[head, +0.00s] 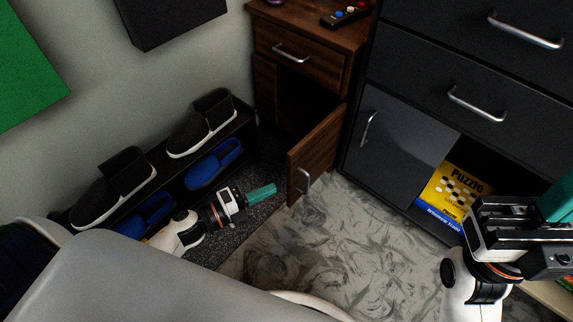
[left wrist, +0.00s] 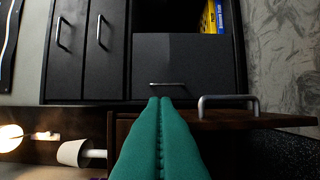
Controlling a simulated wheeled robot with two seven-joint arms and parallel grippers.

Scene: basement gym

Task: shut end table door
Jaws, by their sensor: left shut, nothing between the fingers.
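The brown wooden end table (head: 304,62) stands in the corner at the top middle of the head view. Its lower door (head: 319,150) is swung wide open toward me, and the compartment behind it is dark. The door has a metal handle (head: 303,181). My left gripper (head: 262,191) is shut and empty, low and just left of the door's free edge. In the left wrist view, the shut teal fingers (left wrist: 158,130) point toward the door, which shows nearly edge-on with its handle (left wrist: 228,101). My right gripper (head: 556,203) is partly cut off at the right edge.
A shoe rack (head: 247,133) with dark shoes and blue slippers stands along the left wall. A dark cabinet (head: 398,150) is right of the end table, with a yellow puzzle box (head: 452,187) in its open section. The patterned floor in front is clear.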

